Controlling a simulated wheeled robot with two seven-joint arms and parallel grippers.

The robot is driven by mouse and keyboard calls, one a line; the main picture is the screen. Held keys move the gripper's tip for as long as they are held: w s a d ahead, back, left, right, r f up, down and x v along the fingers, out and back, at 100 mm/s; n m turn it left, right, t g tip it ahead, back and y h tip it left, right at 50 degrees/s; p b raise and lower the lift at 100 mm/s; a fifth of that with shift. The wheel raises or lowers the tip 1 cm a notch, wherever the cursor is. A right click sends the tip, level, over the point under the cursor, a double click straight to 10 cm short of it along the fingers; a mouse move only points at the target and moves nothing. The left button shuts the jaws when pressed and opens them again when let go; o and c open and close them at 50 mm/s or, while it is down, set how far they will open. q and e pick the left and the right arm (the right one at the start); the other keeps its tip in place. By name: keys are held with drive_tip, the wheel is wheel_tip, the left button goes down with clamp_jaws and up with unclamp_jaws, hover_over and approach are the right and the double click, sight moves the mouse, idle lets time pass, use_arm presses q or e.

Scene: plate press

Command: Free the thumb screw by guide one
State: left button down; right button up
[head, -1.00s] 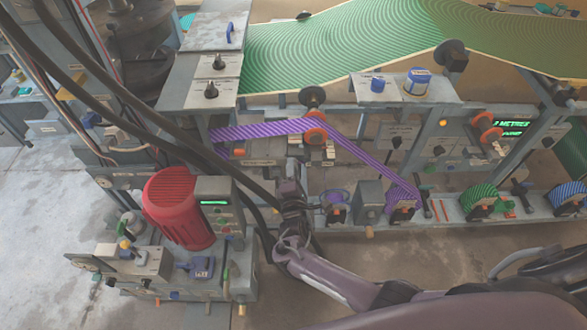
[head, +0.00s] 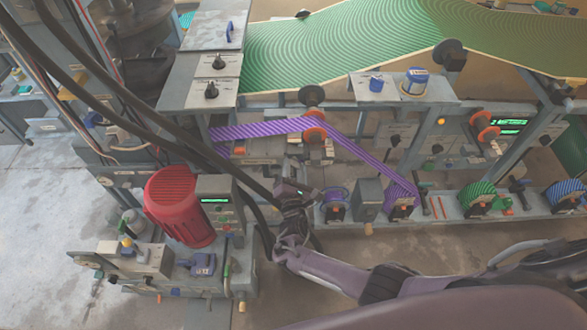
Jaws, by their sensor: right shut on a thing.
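My right gripper (head: 290,192) is at the machine's front rail, below and left of the orange-flanged roller (head: 315,133) on the purple striped web (head: 265,130). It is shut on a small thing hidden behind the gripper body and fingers. I cannot make out the thumb screw itself or read which guide is guide one. The purple web runs from the left over this roller and down right to a purple roll (head: 400,203). My left gripper is out of view.
A red motor (head: 178,205) with a grey control box (head: 217,205) stands left of the gripper. The floor in front is clear.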

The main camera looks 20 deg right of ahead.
drive_tip(key=shift+f, duration=0.1)
idle(0.3)
drive_tip(key=o, duration=1)
drive_tip(key=shift+s, duration=0.1)
drive_tip(key=v, duration=0.7)
drive_tip(key=shift+s+a, duration=0.2)
drive_tip(key=shift+s, duration=0.1)
